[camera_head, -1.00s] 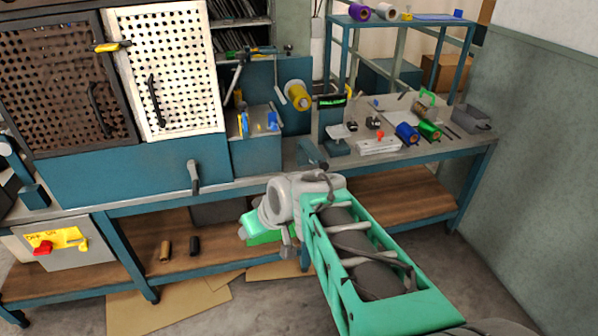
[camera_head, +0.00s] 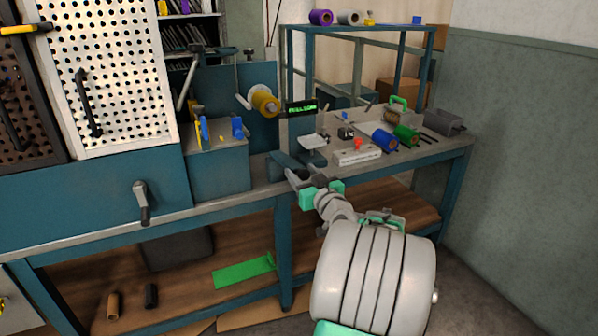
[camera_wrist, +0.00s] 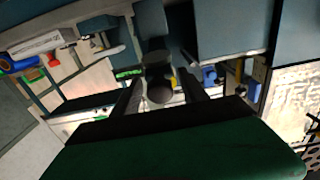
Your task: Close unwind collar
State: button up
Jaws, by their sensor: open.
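A yellow roll (camera_head: 264,100) sits on a spindle on the blue upright panel of the bench unit. A pale lever-like part (camera_head: 243,102) is at its left side; I cannot make out whether the collar there is open. My gripper (camera_head: 298,178) is at the front bench edge, below and right of the roll and apart from it. In the wrist view my gripper (camera_wrist: 160,90) has its two dark fingers spread. A dark round part (camera_wrist: 159,78) appears between them, and I cannot tell what it is. A sliver of yellow shows behind it.
A green-lit display (camera_head: 301,108) stands right of the roll. A scale (camera_head: 313,142), a white block (camera_head: 357,156), a blue roll (camera_head: 385,139) and a green roll (camera_head: 406,135) lie further right. A crank handle (camera_head: 142,200) sticks out from the bench front at left.

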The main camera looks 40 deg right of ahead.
aim_at(288, 163)
jog(key=shift+x, duration=1.2)
grip_shut()
